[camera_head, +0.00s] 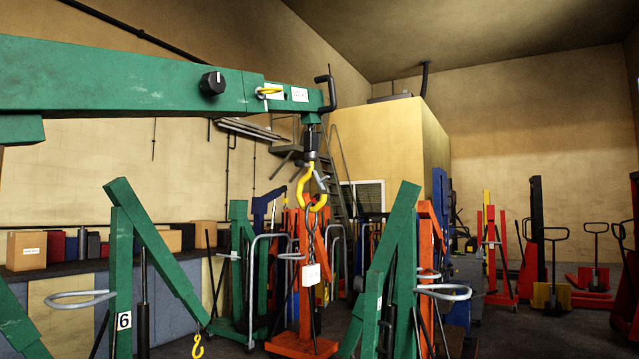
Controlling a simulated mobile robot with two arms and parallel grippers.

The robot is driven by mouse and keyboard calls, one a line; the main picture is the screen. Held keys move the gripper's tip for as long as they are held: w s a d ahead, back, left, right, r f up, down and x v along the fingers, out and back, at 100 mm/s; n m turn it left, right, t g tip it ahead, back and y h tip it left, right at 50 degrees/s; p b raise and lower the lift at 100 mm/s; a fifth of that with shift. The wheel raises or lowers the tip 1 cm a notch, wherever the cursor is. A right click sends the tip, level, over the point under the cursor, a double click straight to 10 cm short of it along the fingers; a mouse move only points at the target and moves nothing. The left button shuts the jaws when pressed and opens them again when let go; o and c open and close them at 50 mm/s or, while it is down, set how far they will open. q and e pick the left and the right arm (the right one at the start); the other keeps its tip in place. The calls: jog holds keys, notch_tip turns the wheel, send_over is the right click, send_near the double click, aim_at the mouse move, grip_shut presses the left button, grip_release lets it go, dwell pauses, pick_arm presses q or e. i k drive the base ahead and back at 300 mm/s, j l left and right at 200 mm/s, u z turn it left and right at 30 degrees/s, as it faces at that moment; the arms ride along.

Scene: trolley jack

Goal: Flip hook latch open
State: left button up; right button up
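A yellow hook (303,188) hangs from a dark swivel (311,143) at the tip of a green crane boom (130,82). A small grey latch (321,181) sits at the right side of the hook, across its mouth as far as I can see. It is too small to tell whether it is fully shut. A chain (311,232) with a white tag (311,274) hangs below the hook, seemingly from its bowl. Neither of my grippers shows in the head view.
Green crane frames (121,270) stand at the left and centre, with orange lifting gear (303,335) behind the chain. Pallet trucks (551,297) stand at the right. Boxes (27,250) line a bench at the left. Open air surrounds the hook's upper part.

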aim_at(321, 182)
jog(key=u, duration=0.75)
jog(key=i+l+u, duration=0.2)
jog(key=l+u, duration=0.3)
jog(key=i+l+u, duration=0.1)
jog(key=l+u, duration=0.9)
jog(key=l, duration=0.65)
jog(key=k+l+u, duration=0.1)
jog(key=l, duration=0.85)
jog(key=k+l+u, duration=0.1)
jog(key=l, duration=0.35)
jog(key=k+l, duration=0.1)
jog(key=l, duration=0.35)
jog(key=k+l+u, duration=0.1)
jog(key=l, duration=0.4)
jog(key=k+l, duration=0.1)
jog(key=l, duration=0.35)
